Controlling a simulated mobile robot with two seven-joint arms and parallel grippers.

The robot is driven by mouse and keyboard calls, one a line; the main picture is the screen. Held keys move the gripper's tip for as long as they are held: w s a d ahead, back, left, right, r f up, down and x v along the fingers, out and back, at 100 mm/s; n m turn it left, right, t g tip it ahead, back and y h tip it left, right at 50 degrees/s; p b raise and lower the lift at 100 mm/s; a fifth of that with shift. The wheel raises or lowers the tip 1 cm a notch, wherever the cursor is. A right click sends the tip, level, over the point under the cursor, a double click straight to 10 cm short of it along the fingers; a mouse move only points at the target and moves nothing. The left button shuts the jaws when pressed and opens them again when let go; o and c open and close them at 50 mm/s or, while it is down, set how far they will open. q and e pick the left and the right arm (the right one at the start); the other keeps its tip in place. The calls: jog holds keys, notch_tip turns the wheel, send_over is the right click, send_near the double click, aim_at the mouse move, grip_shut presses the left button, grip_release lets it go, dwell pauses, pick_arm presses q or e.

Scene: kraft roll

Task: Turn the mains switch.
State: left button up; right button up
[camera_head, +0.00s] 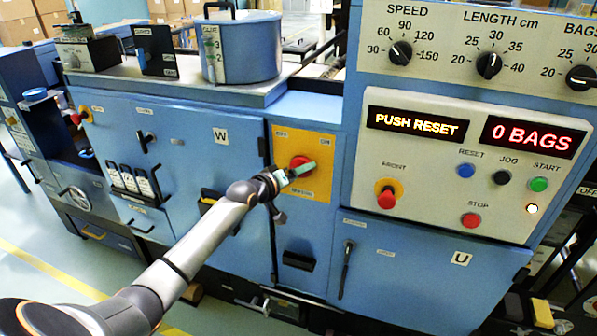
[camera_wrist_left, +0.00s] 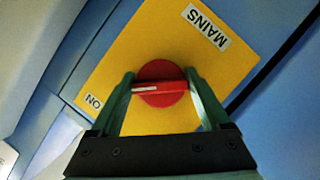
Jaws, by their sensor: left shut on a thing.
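The mains switch is a red round knob (camera_wrist_left: 160,70) with a raised red bar (camera_wrist_left: 170,87) and a white mark at one end. It sits on a yellow plate (camera_head: 318,150) on the blue machine front. My left gripper (camera_head: 300,171) is at the switch; its green fingers (camera_wrist_left: 160,88) are shut on the two ends of the bar. In the left wrist view the white mark points left, a little above the ON label (camera_wrist_left: 93,101). The MAINS label (camera_wrist_left: 206,26) is at upper right. Any OFF label is not readable. My right gripper is not in view.
A control panel (camera_head: 370,230) to the right has lit displays reading PUSH RESET (camera_head: 417,124) and 0 BAGS (camera_head: 531,137). A red stop knob (camera_head: 387,197) on yellow stands nearby. A black door handle (camera_head: 346,268) is below. The floor at lower left is clear.

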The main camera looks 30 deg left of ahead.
pick_arm(q)
jog(key=o, duration=1.2)
jog(key=v, duration=1.2)
jog(key=shift+s, duration=0.3)
